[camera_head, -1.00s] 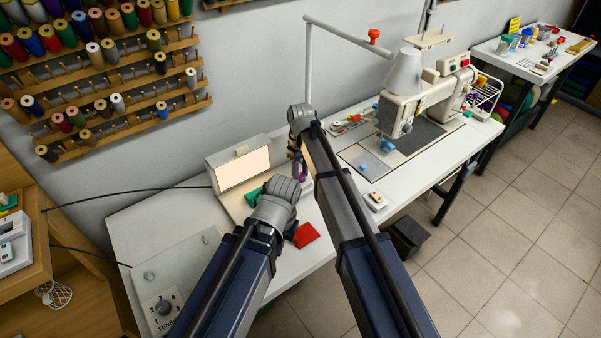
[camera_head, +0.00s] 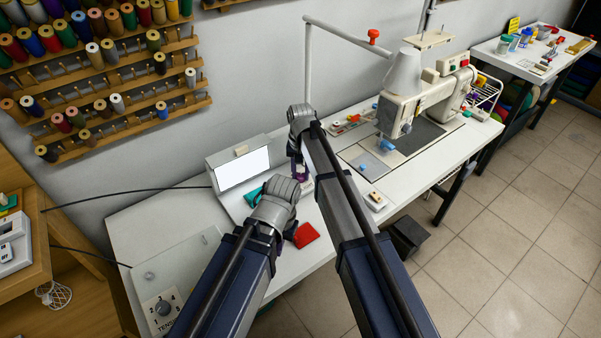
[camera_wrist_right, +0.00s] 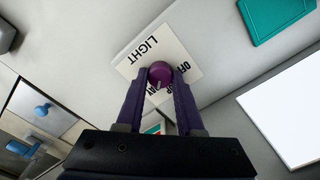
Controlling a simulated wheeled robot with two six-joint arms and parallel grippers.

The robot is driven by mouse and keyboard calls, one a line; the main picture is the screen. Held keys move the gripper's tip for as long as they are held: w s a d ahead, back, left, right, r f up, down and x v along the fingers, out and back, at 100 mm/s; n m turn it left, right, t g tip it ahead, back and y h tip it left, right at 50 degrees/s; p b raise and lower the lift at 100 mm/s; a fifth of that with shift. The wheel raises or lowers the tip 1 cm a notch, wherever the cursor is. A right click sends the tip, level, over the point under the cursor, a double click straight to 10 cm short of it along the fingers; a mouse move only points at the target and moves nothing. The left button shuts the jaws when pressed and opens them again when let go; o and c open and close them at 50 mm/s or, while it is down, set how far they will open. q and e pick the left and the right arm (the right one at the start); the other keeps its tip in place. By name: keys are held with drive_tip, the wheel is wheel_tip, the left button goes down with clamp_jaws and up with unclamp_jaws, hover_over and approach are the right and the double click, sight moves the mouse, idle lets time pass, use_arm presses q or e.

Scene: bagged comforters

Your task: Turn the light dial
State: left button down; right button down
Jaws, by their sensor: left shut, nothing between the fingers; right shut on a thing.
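The purple light dial (camera_wrist_right: 160,73) sits on a white plate (camera_wrist_right: 143,54) printed LIGHT and OFF; other lettering is partly hidden by the fingers. A pale mark on the dial points toward the bottom of the right wrist view. My right gripper (camera_wrist_right: 160,80) is shut on the dial, one purple finger on each side. In the head view my right gripper (camera_head: 297,172) is at the light box's right side, and the dial is hidden. My left gripper (camera_head: 268,200) is shut and empty in front of the light box, its fingertips mostly hidden. The lit panel (camera_head: 242,169) glows bright white.
A green cloth piece (camera_head: 253,196) and a red one (camera_head: 306,235) lie near my left gripper. A tension dial (camera_head: 163,307) is at the front left. A sewing machine (camera_head: 432,95) stands right of my right arm. Cables run along the left.

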sight(301, 175)
drive_tip(key=shift+m, duration=1)
drive_tip(key=c, duration=0.5)
unclamp_jaws()
drive_tip(key=shift+r, duration=0.1)
wheel_tip(301, 175, up, 8)
drive_tip(key=p, duration=0.8)
use_arm(q)
wheel_tip(301, 175, up, 8)
drive_tip(key=shift+f, duration=0.15)
use_arm(e)
drive_tip(key=shift+f, duration=0.2)
